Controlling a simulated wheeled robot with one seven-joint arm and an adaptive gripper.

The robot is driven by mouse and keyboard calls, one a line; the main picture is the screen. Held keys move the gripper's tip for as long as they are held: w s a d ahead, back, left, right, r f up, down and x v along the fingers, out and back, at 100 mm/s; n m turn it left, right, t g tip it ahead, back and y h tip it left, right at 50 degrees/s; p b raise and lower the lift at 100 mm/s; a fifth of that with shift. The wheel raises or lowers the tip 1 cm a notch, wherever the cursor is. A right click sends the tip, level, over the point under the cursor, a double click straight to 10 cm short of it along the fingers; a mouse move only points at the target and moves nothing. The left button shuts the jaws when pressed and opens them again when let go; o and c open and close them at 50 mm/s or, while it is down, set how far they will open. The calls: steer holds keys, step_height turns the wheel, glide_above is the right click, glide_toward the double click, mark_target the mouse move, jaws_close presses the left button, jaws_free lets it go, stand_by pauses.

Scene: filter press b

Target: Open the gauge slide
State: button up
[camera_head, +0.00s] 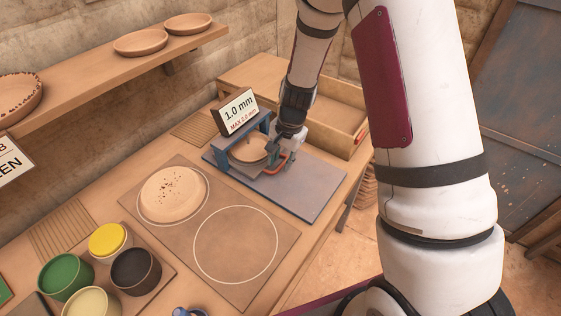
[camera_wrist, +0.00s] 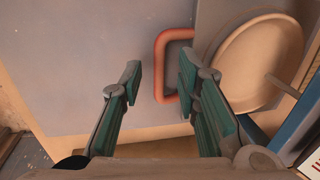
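The gauge (camera_head: 262,136) is a blue frame on a grey-blue base plate (camera_head: 305,191), with a sign (camera_head: 238,112) reading 1.0 mm, MAX 2.0 mm. A round tan disc (camera_head: 247,151) sits under the frame; the wrist view shows a pale round disc (camera_wrist: 262,62). The slide's red handle (camera_head: 279,165) sticks out at the frame's side; in the wrist view the red loop (camera_wrist: 159,62) shows partly between the fingers. My gripper (camera_wrist: 158,78) is open, its right finger overlapping the loop's right part. Contact cannot be told. In the head view my gripper (camera_head: 290,152) is at the handle.
A brown mat (camera_head: 221,280) with two white circles lies nearer; a speckled tan disc (camera_head: 172,194) fills one circle, and the other is empty. Coloured cups (camera_head: 64,277) stand at lower left. A wooden tray (camera_head: 330,118) is behind the gauge. A shelf (camera_head: 115,75) holds plates.

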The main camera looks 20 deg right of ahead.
steer(key=shift+w+a+f, duration=0.1)
steer(key=shift+f, duration=0.55)
jaws_close()
